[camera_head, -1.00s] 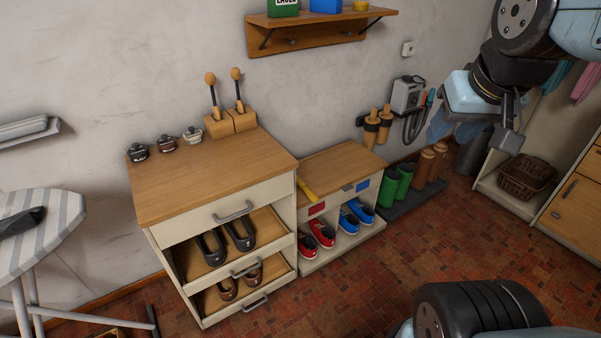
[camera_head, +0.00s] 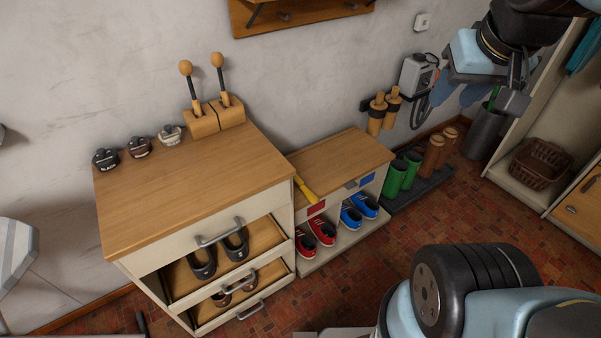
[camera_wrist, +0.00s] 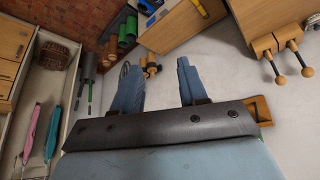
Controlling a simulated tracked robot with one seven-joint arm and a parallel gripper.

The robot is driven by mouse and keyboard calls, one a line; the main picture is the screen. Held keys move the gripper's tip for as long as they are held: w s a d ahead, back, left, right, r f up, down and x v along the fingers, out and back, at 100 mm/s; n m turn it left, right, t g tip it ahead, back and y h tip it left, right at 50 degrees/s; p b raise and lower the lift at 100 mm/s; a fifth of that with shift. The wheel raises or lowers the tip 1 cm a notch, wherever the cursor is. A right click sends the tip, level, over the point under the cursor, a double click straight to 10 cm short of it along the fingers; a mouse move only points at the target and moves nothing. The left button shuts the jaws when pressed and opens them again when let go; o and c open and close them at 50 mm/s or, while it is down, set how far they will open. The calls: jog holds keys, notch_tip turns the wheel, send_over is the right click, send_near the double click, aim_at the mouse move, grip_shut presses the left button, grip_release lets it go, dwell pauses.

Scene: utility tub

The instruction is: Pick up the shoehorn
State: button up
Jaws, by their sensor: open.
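A yellow, long, narrow thing that looks like the shoehorn (camera_head: 307,191) lies at the left end of the low wooden-topped bench (camera_head: 340,155), close against the taller cabinet. In the wrist view a yellow piece (camera_wrist: 201,8) shows at the top edge, mostly cut off. My gripper (camera_head: 457,93) is at the upper right of the head view, high and well to the right of the shoehorn. In the wrist view my gripper (camera_wrist: 157,85) has its two blue fingers wide apart, with nothing between them.
A wall shelf (camera_head: 300,12) hangs above. Boots (camera_head: 435,155) stand right of the bench. Red floor is clear in front.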

jog(key=shift+o, duration=1.4)
jog(key=shift+w, duration=0.35)
jog(key=o, duration=0.3)
jog(key=w+f+t, duration=0.1)
jog(key=w+f, duration=0.1)
jog(key=w, duration=1)
jog(key=shift+n, duration=0.4)
jog(key=w+a+f+n+t+y, duration=0.1)
jog(key=w+a+f+n, duration=0.15)
jog(key=w+f, duration=0.9)
jog(key=w+a+f+n+t+y, duration=0.1)
jog(key=w+a+f+t, duration=0.15)
jog(key=w+f, duration=0.85)
jog(key=n+t+y, duration=0.2)
jog(key=n+y, duration=0.1)
jog(key=y, duration=0.3)
send_near(302, 184)
jog(key=x, duration=0.3)
jog(key=shift+w+a+r+m+g, duration=0.15)
jog(key=shift+w+a+m+g, duration=0.1)
jog(key=shift+a, duration=0.25)
jog(key=shift+d+x, duration=0.15)
jog(key=shift+x, duration=1.2)
jog(key=shift+d+x, duration=0.15)
jog(key=shift+x, duration=1.25)
